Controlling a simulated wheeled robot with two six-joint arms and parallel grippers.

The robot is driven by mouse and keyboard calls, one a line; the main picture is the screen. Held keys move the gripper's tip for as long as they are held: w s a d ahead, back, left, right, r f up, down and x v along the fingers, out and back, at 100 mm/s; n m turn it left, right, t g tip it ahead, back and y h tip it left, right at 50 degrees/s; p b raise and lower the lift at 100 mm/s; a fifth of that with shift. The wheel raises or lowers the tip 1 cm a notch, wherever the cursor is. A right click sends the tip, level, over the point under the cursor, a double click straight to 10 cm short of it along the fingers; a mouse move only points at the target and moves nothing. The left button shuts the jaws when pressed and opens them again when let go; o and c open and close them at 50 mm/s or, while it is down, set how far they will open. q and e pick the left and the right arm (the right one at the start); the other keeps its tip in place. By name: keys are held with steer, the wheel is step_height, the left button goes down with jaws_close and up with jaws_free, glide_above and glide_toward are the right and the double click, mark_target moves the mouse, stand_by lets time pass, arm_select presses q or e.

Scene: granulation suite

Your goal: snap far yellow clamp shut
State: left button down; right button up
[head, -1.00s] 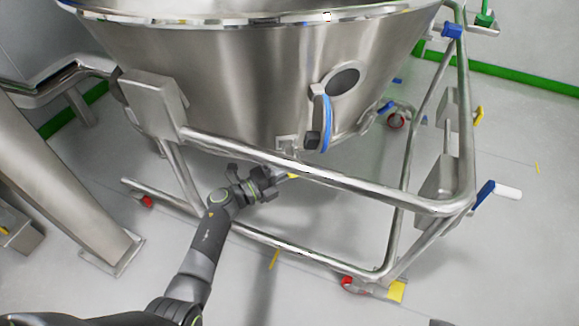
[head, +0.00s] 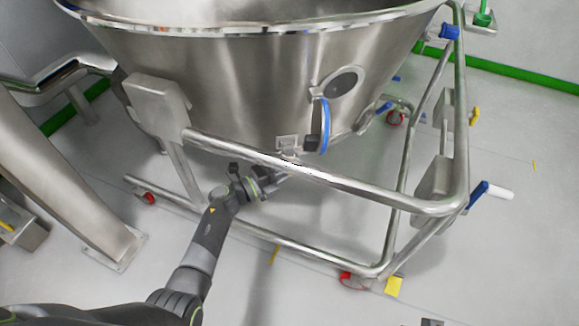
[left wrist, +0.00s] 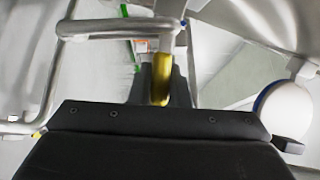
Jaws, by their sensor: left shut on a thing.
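My left gripper (head: 283,174) reaches in under the front rail of the steel bowl's frame, below the bowl. In the left wrist view, my left gripper (left wrist: 160,88) is shut on the yellow clamp (left wrist: 161,79), whose narrow upright handle stands between the dark fingers. The clamp's lower part is hidden by my gripper body. In the head view the clamp is hidden or too small to make out at the fingertips. My right gripper is not in view.
The large steel bowl (head: 245,85) hangs in a tubular frame (head: 330,180) on red castors. The rail passes close over my left gripper. A steel column (head: 70,185) stands at left. Floor in front is mostly clear.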

arm_select(q)
steer(key=shift+w+r, duration=0.15)
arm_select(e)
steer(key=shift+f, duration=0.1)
arm_select(q)
steer(key=c, duration=1.4)
jaws_free()
steer(key=shift+o, duration=0.2)
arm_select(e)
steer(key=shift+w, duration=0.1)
